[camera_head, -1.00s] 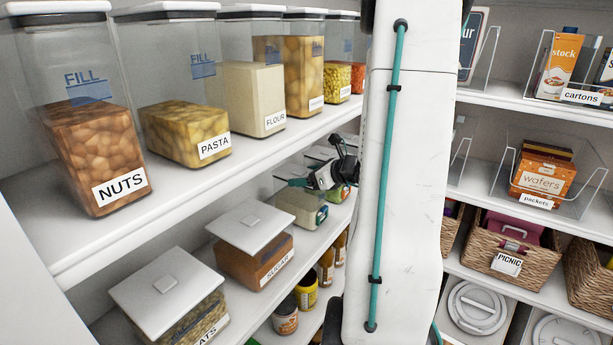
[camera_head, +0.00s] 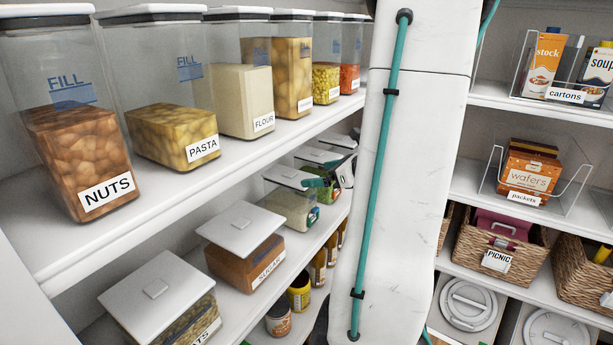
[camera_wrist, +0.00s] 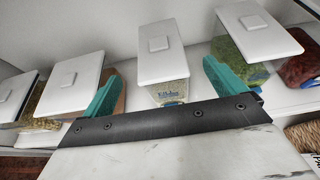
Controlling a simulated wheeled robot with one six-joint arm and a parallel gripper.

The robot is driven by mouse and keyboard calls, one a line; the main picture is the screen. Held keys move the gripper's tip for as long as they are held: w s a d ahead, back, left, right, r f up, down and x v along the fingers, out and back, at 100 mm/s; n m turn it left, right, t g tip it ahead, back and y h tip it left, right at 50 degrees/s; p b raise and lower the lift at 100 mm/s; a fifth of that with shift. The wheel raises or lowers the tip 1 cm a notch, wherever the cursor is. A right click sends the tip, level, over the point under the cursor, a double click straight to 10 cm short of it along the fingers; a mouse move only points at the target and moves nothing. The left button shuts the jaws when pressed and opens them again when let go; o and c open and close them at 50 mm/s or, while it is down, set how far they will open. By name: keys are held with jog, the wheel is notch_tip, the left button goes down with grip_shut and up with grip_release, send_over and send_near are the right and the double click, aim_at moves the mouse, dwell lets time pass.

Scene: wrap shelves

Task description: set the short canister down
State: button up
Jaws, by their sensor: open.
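A short clear canister with a white lid (camera_head: 290,178) and pale contents stands upright on the lower shelf, beyond the sugar canister. In the wrist view a short canister with a white lid (camera_wrist: 162,48) and a blue label stands between my two teal fingers, with gaps on both sides. My gripper (camera_wrist: 160,80) is open and empty. In the head view my gripper (camera_head: 320,182) is beside the canister's right side, partly hidden by my arm. The canister's base is hard to see.
The sugar canister (camera_head: 243,255) and oats canister (camera_head: 165,310) stand nearer on the same shelf; more lidded canisters stand beyond. The upper shelf with nuts (camera_head: 80,160), pasta (camera_head: 170,135) and flour (camera_head: 243,100) overhangs. Small jars (camera_head: 300,292) stand below.

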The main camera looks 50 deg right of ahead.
jog(key=v, duration=0.3)
jog(key=shift+s, duration=0.1)
dwell(0.6)
